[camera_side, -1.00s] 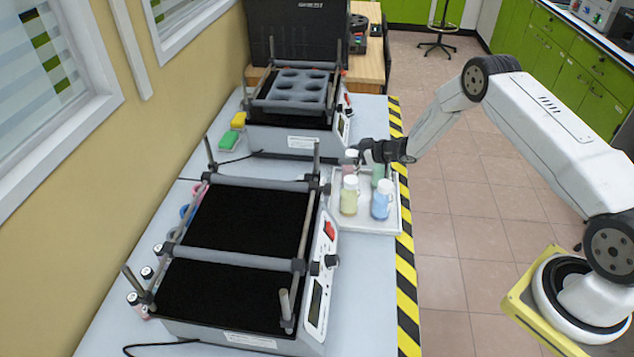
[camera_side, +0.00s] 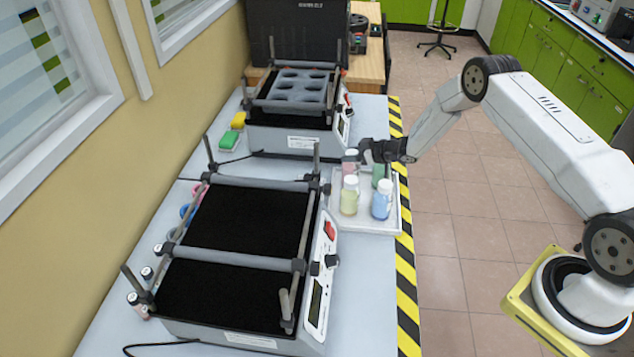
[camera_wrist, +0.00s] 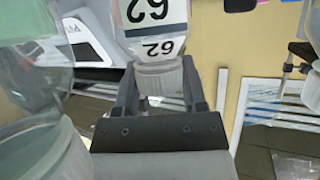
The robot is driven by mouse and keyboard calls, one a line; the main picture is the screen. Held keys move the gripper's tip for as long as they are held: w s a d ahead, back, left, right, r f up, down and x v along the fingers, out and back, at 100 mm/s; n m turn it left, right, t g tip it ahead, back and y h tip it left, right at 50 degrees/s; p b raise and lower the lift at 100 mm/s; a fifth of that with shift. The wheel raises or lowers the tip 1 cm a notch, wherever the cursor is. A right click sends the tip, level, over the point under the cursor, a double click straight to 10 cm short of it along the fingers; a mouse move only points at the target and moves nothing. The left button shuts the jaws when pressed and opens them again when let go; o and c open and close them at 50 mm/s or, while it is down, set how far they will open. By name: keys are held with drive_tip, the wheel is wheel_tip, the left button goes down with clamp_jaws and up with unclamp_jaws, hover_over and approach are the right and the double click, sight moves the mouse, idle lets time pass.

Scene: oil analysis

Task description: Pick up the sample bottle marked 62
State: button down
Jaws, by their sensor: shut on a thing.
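The sample bottle marked 62 (camera_wrist: 152,15) shows upside down in the wrist view, with a white cap and a white label with black numbers. My gripper (camera_wrist: 160,82) has its two fingers on either side of that cap and is shut on it. In the side view my gripper (camera_side: 361,152) is at the back of a white tray (camera_side: 362,222), by the pink bottle (camera_side: 350,168), which appears to be the held one. Its lower part is partly hidden there, so I cannot tell whether it touches the tray.
A green bottle (camera_side: 381,173), a yellow bottle (camera_side: 349,197) and a blue bottle (camera_side: 381,203) stand close by in the tray. A black-topped shaker (camera_side: 245,225) is in front left. Another shaker with a grey holder (camera_side: 300,88) is behind.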

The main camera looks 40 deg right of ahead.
drive_tip(key=shift+r, duration=0.1)
drive_tip(key=shift+r, duration=4.9)
drive_tip(key=shift+r, duration=0.15)
